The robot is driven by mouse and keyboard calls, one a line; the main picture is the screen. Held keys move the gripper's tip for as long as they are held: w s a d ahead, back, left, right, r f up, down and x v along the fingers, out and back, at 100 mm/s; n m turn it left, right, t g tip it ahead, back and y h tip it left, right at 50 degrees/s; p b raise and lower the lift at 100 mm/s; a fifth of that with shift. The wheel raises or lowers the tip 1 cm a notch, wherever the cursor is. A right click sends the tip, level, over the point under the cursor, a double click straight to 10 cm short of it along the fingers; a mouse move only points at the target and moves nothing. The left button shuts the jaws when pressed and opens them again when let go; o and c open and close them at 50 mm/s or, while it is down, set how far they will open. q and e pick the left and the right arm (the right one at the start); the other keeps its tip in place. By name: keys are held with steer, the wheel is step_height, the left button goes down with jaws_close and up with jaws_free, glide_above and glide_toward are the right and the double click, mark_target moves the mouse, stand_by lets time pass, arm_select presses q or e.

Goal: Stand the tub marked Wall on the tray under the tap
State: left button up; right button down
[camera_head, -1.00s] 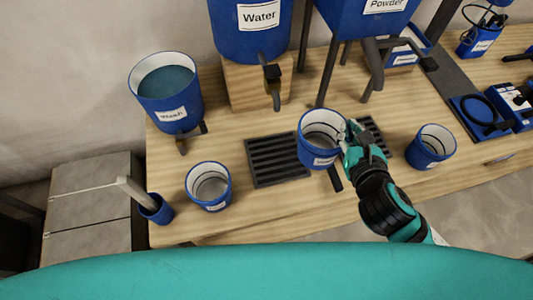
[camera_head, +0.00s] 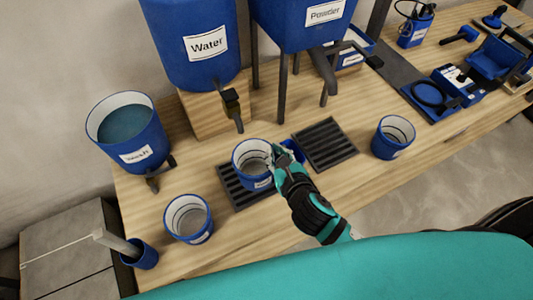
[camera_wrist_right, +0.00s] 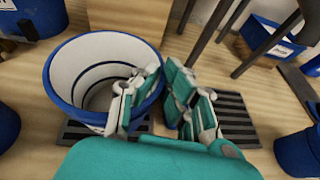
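A blue tub (camera_head: 247,172) with a white inside is at the left slotted tray (camera_head: 231,188), in front of the water tap (camera_head: 232,108). Its front label is too small to read surely. My right gripper (camera_head: 280,160) is shut on the tub's right wall; in the right wrist view the gripper (camera_wrist_right: 158,100) has one finger inside the rim of the tub (camera_wrist_right: 66,92) and one outside. The tub looks about upright and covers part of the tray. I cannot tell whether its base touches the tray. My left gripper is not in view.
A second slotted tray (camera_head: 325,144) lies to the right, below the powder hopper (camera_head: 300,22). Other blue tubs stand at the front left (camera_head: 188,220) and right (camera_head: 393,137). A wash bucket (camera_head: 127,135) is at the left. The water tank (camera_head: 190,45) stands behind.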

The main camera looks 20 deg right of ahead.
mark_target(265, 153)
steer(key=shift+w+a+f, duration=0.1)
steer(key=shift+w+a, duration=0.25)
steer(key=shift+w, duration=0.3)
steer(key=shift+w+a+f, duration=0.1)
steer(key=shift+w+a, duration=0.25)
steer(key=shift+w, duration=0.25)
steer(key=shift+w+a+f, duration=0.1)
step_height(265, 153, down, 3)
steer(key=shift+f+b, duration=0.15)
steer(key=shift+b, duration=0.35)
steer(key=c, duration=1.5)
jaws_free()
steer(key=v, duration=1.2)
